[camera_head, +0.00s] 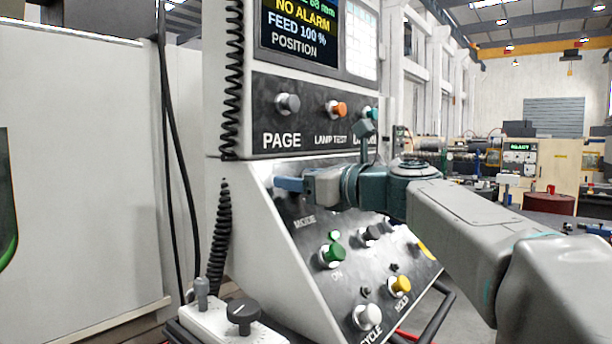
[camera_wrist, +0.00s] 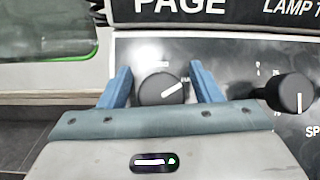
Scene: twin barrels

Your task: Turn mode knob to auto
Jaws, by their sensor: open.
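The mode knob (camera_wrist: 158,90) is a round black knob with a white pointer line. In the wrist view it sits on the light panel between my two blue fingers, its pointer aimed to the upper right. My gripper (camera_wrist: 161,72) is open, one finger on each side of the knob; small gaps show, and I cannot tell the depth of the fingers around it. In the head view my gripper (camera_head: 285,184) is at the upper left of the sloped control panel (camera_head: 325,290), above the MODE label; the knob is mostly hidden there. The position labels around the knob are too small to read.
Another black knob (camera_wrist: 292,94) stands right of my gripper. A green button (camera_head: 333,254), a yellow button (camera_head: 400,285) and a white button (camera_head: 367,317) are lower on the panel. A coiled black cable (camera_head: 224,235) hangs left.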

